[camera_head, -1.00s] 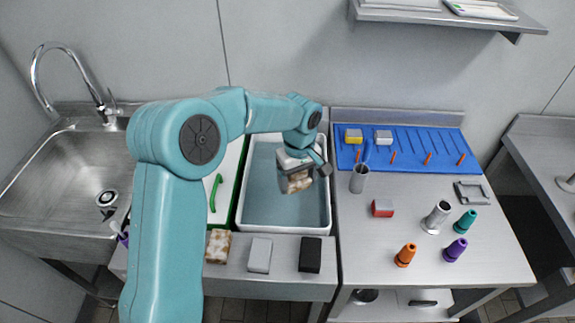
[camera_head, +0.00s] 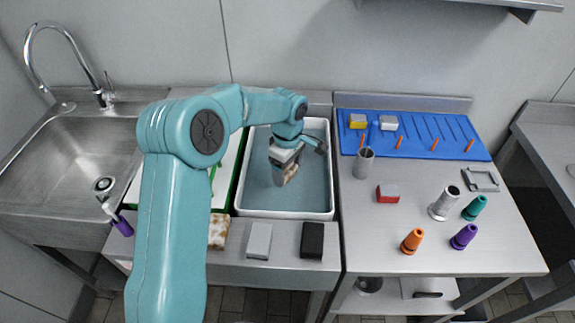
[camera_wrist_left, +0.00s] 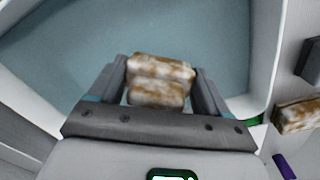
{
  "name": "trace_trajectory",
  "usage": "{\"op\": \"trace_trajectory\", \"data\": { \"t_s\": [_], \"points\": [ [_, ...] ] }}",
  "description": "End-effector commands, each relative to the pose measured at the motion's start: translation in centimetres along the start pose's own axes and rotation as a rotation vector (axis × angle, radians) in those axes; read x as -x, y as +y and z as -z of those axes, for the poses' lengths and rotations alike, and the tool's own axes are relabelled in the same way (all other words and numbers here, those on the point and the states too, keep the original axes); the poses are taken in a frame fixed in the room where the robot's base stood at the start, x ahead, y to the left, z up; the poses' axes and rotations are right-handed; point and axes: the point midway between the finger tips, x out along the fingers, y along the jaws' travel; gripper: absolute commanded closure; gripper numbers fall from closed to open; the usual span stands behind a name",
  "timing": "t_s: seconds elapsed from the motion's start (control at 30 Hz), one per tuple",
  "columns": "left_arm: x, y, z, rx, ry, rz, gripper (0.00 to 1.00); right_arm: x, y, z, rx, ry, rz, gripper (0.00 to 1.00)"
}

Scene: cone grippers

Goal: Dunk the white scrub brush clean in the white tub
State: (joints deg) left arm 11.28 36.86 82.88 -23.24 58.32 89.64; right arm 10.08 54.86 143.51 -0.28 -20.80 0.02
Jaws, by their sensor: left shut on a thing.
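The white scrub brush (camera_head: 291,174), blotched with brown, is held in my left gripper (camera_head: 287,163). The left gripper is shut on it and points down inside the white tub (camera_head: 285,214). The tub holds grey-blue water (camera_head: 312,185). In the left wrist view the brush (camera_wrist_left: 160,80) sits between both fingers, with brown patches still showing on its visible faces. The tub rim (camera_wrist_left: 262,60) shows at right there. I cannot tell whether the brush's lower end touches the water. My right gripper is not in view.
A metal cup (camera_head: 363,163) stands right of the tub. A sink (camera_head: 60,165) is at left. A blue mat (camera_head: 440,135) lies back right.

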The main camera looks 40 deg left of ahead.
Motion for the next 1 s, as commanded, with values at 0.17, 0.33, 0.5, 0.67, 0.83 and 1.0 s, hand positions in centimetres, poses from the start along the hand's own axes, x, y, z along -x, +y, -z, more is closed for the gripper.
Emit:
{"op": "trace_trajectory", "data": {
  "t_s": [0.17, 0.33, 0.5, 0.67, 0.83, 1.0],
  "points": [
    [-2.4, 0.0, 0.0, 0.0, 0.0, 0.0, 0.57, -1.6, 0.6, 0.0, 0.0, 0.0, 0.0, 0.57],
    [-4.3, 0.0, 0.0, 0.0, -0.001, 0.001, 0.57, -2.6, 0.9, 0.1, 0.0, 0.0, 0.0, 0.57],
    [-5.9, 0.0, 0.0, 0.0, -0.001, 0.0, 0.57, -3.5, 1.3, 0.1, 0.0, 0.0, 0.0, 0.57],
    [-6.8, 0.0, 0.0, 0.0, -0.001, 0.0, 0.57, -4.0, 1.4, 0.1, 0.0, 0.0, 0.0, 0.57],
    [-7.2, 0.0, 0.0, 0.0, 0.0, 0.0, 0.57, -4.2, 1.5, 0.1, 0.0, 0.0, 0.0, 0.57],
    [-7.2, 0.0, 0.0, 0.0, 0.0, 0.0, 0.57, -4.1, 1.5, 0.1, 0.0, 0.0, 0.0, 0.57]
  ]
}}
